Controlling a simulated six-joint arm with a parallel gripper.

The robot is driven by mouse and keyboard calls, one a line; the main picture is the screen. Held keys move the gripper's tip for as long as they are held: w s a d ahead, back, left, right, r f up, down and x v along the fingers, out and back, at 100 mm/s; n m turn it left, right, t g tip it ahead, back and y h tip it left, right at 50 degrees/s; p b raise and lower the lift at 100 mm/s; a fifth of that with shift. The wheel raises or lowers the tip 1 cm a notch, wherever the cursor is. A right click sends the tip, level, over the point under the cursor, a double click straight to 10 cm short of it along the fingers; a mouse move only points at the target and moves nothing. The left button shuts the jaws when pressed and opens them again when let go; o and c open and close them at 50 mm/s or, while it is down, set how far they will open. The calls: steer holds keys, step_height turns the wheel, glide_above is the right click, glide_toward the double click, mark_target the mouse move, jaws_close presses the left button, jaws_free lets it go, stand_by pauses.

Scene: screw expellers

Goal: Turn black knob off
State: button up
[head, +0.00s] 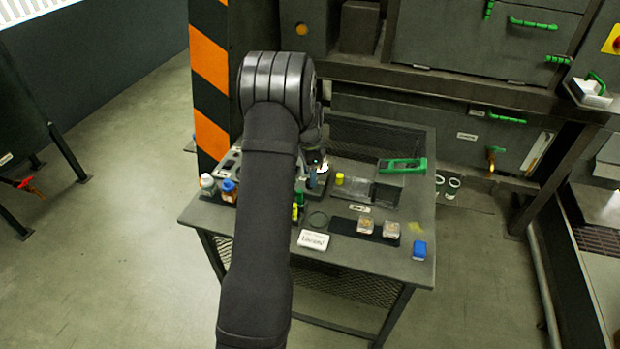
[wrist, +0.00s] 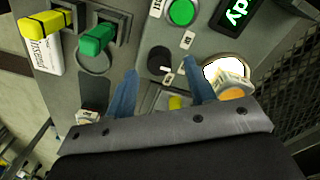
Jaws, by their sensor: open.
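In the wrist view, the black knob (wrist: 158,60) sits on a grey control panel (wrist: 136,20), below a round green button (wrist: 182,12). A white mark shows at the knob's lower right, with small pale labels nearby. My gripper (wrist: 161,66) has its two blue fingers apart, one tip on each side of the knob in the picture. Nothing is held between them. I cannot tell whether the fingers touch the knob. In the head view, my arm hides most of my gripper and the panel, and the knob cannot be made out.
In the wrist view, a yellow handle (wrist: 45,22) and a green handle (wrist: 97,39) stick out left of the knob. A lit green display (wrist: 238,14) is at upper right.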

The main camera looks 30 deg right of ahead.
steer(key=shift+f, duration=1.1)
steer(key=c, duration=1)
steer(key=n, duration=0.5)
steer(key=shift+n, duration=0.3)
steer(key=n, duration=0.6)
steer(key=shift+n, duration=0.3)
